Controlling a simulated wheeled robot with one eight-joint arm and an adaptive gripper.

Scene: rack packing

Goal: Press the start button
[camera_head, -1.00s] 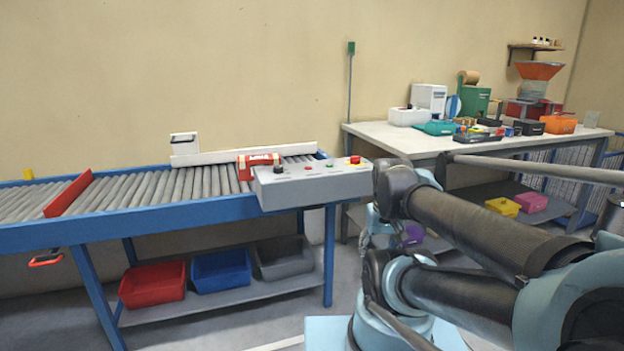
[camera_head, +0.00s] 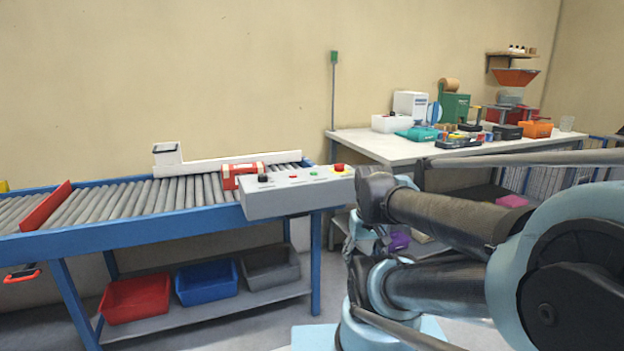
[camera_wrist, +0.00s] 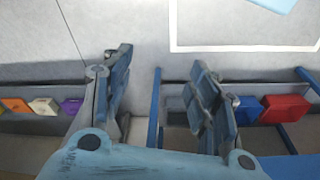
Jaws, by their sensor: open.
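A grey control box (camera_head: 285,203) sits at the right end of the roller conveyor. Its sloped top has a small green button (camera_head: 314,173), a small red button (camera_head: 293,177), a black knob (camera_head: 263,177) and a larger red button on a yellow base (camera_head: 339,168). The button labels are too small to read. My gripper (camera_wrist: 162,75) is open and empty in the wrist view, pointing toward the floor, with no button between its fingers. In the head view my folded arm stands right of the box, apart from it.
A red and white package (camera_head: 230,178) lies on the conveyor (camera_head: 130,227) beside the box. Red (camera_head: 135,300), blue (camera_head: 207,284) and grey bins (camera_head: 270,265) sit on its lower shelf. A workbench (camera_head: 362,146) with equipment stands behind my arm.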

